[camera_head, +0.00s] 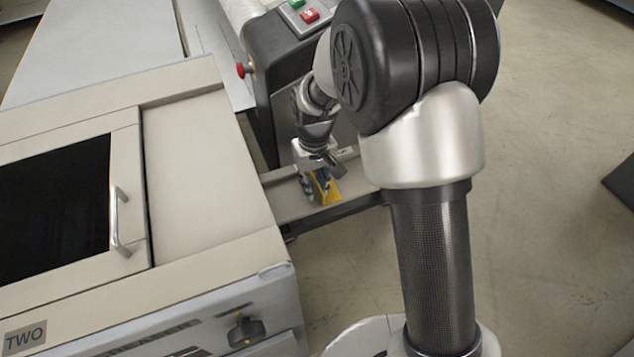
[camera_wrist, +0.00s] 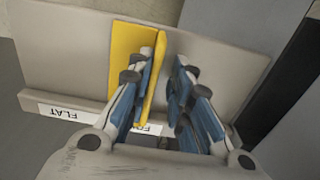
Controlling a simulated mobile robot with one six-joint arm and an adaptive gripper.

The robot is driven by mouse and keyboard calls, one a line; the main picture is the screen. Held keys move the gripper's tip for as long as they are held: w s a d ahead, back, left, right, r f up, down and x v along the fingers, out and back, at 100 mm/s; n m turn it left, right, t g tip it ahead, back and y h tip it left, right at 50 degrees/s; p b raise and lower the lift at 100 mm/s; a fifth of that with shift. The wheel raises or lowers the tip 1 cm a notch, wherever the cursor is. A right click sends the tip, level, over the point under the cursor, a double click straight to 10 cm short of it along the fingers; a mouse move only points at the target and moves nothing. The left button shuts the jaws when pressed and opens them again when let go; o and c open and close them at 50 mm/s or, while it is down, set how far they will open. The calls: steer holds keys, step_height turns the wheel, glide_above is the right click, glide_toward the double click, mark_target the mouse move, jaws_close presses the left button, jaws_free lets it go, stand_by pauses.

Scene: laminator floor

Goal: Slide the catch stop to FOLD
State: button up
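The yellow catch stop (camera_head: 331,191) sits on a beige rail (camera_head: 280,203) between the two machines. In the wrist view, the stop (camera_wrist: 128,55) has a flat plate and an upright fin. My gripper (camera_head: 318,182) is down at the stop. In the wrist view my gripper (camera_wrist: 160,95) has its blue-padded fingers apart on either side of the fin. The fin is close to the left finger, contact unclear, with a gap to the right finger. An upside-down FLAT label (camera_wrist: 62,112) is at the left.
A beige machine marked TWO (camera_head: 205,170) with a dark window and a black knob (camera_head: 246,332) stands left. A dark control box with green and red buttons (camera_head: 309,15) and a red side knob (camera_head: 240,70) stands behind. Open floor (camera_head: 560,240) lies right.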

mark_target(316, 184)
steer(key=shift+o, duration=0.6)
steer(key=shift+w+d+r, duration=0.1)
step_height(316, 184, up, 12)
stand_by(0.4)
steer(key=s+d+r+m+t, duration=0.2)
steer(key=s+d+r, duration=0.4)
steer(key=s+r, duration=0.4)
steer(key=s+d+m+t, duration=0.1)
steer(key=s+d, duration=0.3)
steer(key=s, duration=1.1)
steer(key=shift+f+m+t, duration=0.25)
steer(key=shift+m+t, duration=0.05)
steer(key=shift+t, duration=0.5)
steer(key=shift+r, duration=0.15)
